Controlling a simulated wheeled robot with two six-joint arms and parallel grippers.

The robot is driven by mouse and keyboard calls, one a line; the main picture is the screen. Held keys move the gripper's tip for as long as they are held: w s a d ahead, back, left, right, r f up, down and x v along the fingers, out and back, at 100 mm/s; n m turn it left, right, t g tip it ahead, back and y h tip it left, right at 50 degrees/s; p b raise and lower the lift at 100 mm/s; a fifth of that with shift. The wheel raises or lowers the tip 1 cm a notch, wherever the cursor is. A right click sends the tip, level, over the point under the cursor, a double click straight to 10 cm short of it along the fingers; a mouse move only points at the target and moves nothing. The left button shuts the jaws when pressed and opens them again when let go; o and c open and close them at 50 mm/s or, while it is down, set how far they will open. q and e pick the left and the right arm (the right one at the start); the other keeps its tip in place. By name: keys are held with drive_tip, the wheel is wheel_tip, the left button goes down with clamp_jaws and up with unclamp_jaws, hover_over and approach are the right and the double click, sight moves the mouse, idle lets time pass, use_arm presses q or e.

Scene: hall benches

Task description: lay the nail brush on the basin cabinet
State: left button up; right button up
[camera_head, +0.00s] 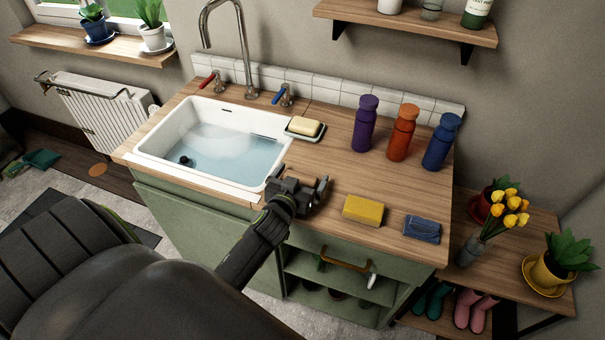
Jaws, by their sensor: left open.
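The basin cabinet (330,163) is a green cabinet with a wooden top and a white sink set in it. My left gripper (322,190) is open, over the front part of the wooden top, just right of the sink. I see nothing held between its fingers. I cannot make out a nail brush in this view; the gripper and arm hide a small part of the top. My right gripper is not in view.
The sink (155,152) holds water. Right of it are a soap dish (305,135), purple (365,125), orange (402,134) and blue (440,142) bottles, a yellow sponge (363,210) and a folded blue cloth (422,229). The wood between sponge and bottles is clear.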

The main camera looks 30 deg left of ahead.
use_arm(q)
drive_tip(key=v, duration=1.1)
drive_tip(key=shift+f, duration=0.1)
drive_tip(key=s+f+m+g+h, duration=0.1)
drive_tip(key=s+f+g, duration=0.1)
drive_tip(key=s+g, duration=0.55)
drive_tip(key=s+f+m+g+h, duration=0.1)
drive_tip(key=s+f+g, duration=0.25)
drive_tip(key=s, duration=0.75)
wheel_tip(320, 180, down, 23)
drive_tip(key=a+g, duration=0.2)
drive_tip(key=s+d+f+g, duration=0.1)
drive_tip(key=s+f, duration=1.4)
drive_tip(key=f, duration=0.1)
drive_tip(key=shift+d+f+h, duration=0.3)
drive_tip(key=shift+f, duration=0.05)
